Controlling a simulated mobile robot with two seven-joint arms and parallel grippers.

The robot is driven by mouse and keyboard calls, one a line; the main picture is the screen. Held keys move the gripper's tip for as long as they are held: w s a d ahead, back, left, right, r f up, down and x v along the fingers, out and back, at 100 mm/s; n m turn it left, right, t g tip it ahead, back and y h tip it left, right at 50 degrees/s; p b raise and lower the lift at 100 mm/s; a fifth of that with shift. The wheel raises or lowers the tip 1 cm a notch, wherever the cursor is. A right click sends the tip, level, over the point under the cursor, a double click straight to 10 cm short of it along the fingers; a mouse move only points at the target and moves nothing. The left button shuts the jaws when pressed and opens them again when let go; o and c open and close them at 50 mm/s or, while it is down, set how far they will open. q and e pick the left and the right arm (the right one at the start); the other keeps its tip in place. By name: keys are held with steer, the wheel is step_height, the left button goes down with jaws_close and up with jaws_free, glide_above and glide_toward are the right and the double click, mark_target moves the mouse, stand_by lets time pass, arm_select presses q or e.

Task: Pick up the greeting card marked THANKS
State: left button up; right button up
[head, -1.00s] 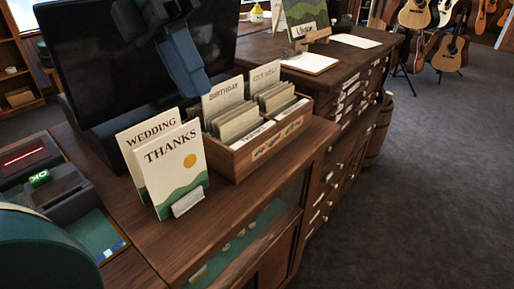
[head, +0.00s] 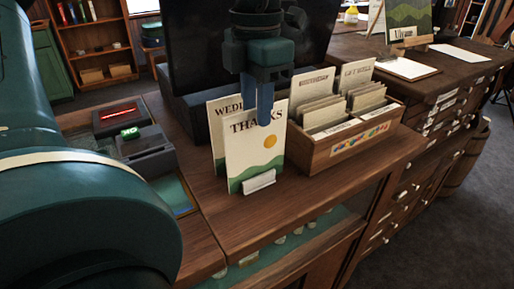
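The white greeting card marked THANKS (head: 252,163), with green hills and an orange sun, stands upright in a small pale holder (head: 259,182) on the wooden counter. The WEDDING card (head: 217,147) stands just behind it, partly hidden. My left gripper (head: 260,108) points down at the top edge of the THANKS card. One blue finger overlaps the card's front and hides part of its lettering. The other finger is mostly hidden, so I cannot tell the gap or whether it touches the card. My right gripper is not in view.
A wooden box of cards (head: 343,142) stands close on the right. A dark screen (head: 205,55) rises behind the cards. A card terminal (head: 146,146) sits to the left. The counter (head: 225,215) is clear in front of the cards.

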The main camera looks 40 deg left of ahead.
mark_target(257, 150)
arm_select(q)
step_height(257, 150, down, 3)
steer(key=shift+f, duration=0.1)
steer(key=shift+c, duration=0.3)
jaws_close()
